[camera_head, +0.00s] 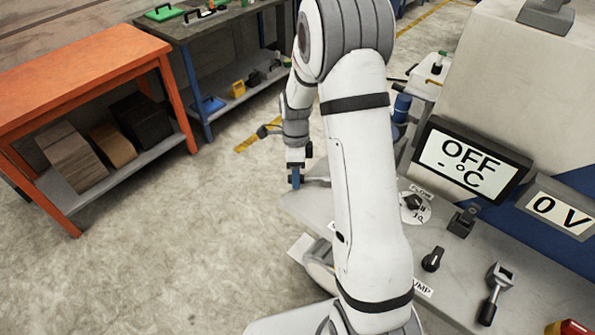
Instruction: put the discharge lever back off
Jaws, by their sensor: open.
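My gripper (295,178) hangs at the end of my white arm, near the left end of the grey bench. Its fingers are small here; it is open, and I see nothing held in it. A lever with a black handle and a metal bracket (497,288) is on the bench top at the lower right, well apart from my gripper. A dark block-like lever or switch (462,220) stands below the display. No readable label tells which is the discharge lever. My arm hides part of the bench.
A display (472,160) reads OFF, and another (558,215) reads 0 V. A flow dial (412,202) and a black knob (432,259) are on the bench. An orange table (75,65) stands left. The floor between is clear.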

